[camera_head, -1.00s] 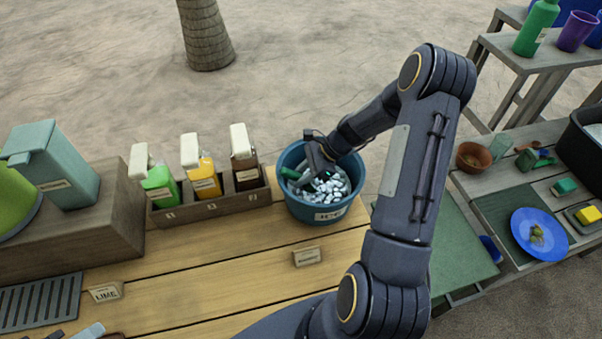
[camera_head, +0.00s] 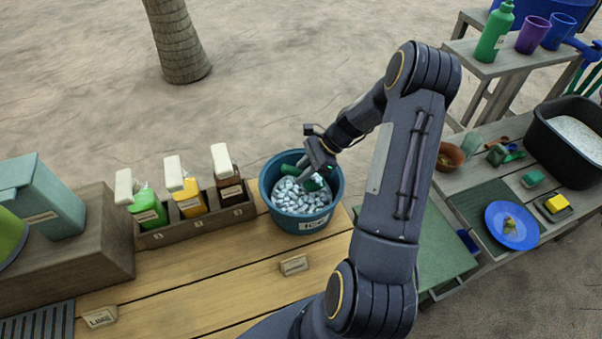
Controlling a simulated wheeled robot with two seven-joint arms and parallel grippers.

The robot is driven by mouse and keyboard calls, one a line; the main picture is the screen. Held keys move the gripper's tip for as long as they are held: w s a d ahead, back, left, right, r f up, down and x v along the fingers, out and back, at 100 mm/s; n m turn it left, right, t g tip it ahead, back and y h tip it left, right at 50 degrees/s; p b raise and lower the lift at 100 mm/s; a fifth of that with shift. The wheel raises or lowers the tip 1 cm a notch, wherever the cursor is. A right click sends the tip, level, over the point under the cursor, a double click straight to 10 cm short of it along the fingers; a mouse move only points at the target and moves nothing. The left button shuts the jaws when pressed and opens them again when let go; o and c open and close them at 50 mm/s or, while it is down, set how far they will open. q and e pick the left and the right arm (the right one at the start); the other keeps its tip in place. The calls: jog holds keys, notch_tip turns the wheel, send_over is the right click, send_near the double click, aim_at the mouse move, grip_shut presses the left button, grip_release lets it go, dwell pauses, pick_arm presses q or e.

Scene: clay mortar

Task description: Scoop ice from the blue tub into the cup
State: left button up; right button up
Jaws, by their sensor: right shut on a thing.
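The blue tub (camera_head: 268,206), labelled ICE, stands on the wooden counter and holds many pale ice cubes (camera_head: 297,203). My right gripper (camera_head: 318,170) is over the tub and shut on a green scoop (camera_head: 311,184). The scoop is partly hidden by the gripper; whether ice is in it I cannot tell. A purple cup (camera_head: 532,36) and a blue cup (camera_head: 559,33) stand on the raised shelf at the upper right. Which cup is meant I cannot tell. My left gripper is not in view.
A rack (camera_head: 198,228) with several bottles stands left of the tub. A small sign (camera_head: 293,265) is in front of it. A green bottle (camera_head: 495,34) stands beside the purple cup. A blue plate (camera_head: 511,225) and a black bin (camera_head: 541,147) are at right.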

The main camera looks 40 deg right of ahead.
aim_at(286, 166)
notch_tip(286, 166, up, 2)
jog(key=shift+r+p, duration=0.25)
jog(key=shift+p, duration=0.35)
notch_tip(286, 166, up, 2)
jog(key=shift+r+p, duration=0.1)
jog(key=shift+p, duration=0.2)
jog(key=a+r+h, duration=0.1)
jog(key=w+a+r+g+h, duration=0.1)
jog(key=r+h, duration=0.1)
jog(key=shift+a+r, duration=0.15)
jog(key=shift+a, duration=0.05)
jog(key=shift+w+a+r+g+h, duration=0.2)
jog(key=shift+a+r+g+h, duration=0.35)
jog(key=shift+h, duration=0.4)
jog(key=shift+w+a+r+g+h, duration=0.15)
jog(key=shift+a+r+g+h, duration=0.2)
jog(key=shift+r+h, duration=0.45)
jog(key=shift+f, duration=0.2)
